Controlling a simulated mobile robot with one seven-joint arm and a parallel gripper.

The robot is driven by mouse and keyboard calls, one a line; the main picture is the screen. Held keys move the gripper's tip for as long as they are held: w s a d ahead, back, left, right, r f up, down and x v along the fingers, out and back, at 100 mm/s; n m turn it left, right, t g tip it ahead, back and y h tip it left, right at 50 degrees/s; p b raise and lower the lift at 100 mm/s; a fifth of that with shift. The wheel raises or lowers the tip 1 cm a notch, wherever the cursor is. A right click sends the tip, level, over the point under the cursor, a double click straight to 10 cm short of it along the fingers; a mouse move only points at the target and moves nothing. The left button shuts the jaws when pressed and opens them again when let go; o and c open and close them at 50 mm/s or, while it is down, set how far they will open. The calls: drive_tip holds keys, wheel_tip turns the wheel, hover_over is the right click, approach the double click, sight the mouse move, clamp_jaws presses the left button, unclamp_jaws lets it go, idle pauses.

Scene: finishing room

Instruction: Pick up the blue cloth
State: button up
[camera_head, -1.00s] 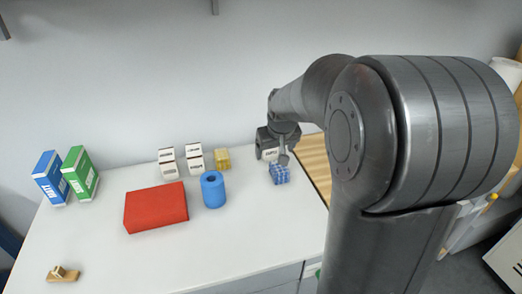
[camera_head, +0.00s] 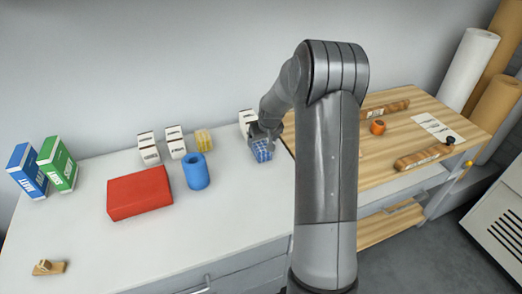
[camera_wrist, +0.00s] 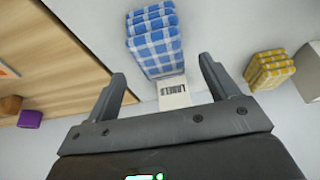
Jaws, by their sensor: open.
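The blue cloth (camera_wrist: 153,38) is a folded blue-and-white checked stack. In the head view the blue cloth (camera_head: 262,150) lies near the right end of the white counter, partly covered by my gripper (camera_head: 264,130). In the wrist view my gripper (camera_wrist: 160,90) is open. The cloth lies beyond the fingertips, roughly centred between them, and nothing is gripped. A white labelled box (camera_wrist: 174,94) shows between the fingers, close to the cloth.
A yellow checked cloth (camera_head: 204,140), white labelled boxes (camera_head: 175,142), a blue roll (camera_head: 196,171) and a red block (camera_head: 139,193) share the counter (camera_head: 206,228). A wooden bench (camera_head: 400,135) adjoins on the right.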

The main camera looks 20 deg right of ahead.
sight(261, 144)
drive_tip(key=shift+x, duration=3)
drive_tip(key=shift+a+f, duration=0.1)
drive_tip(key=shift+f, duration=0.05)
drive_tip(key=shift+c, duration=0.2)
drive_tip(key=c, duration=1)
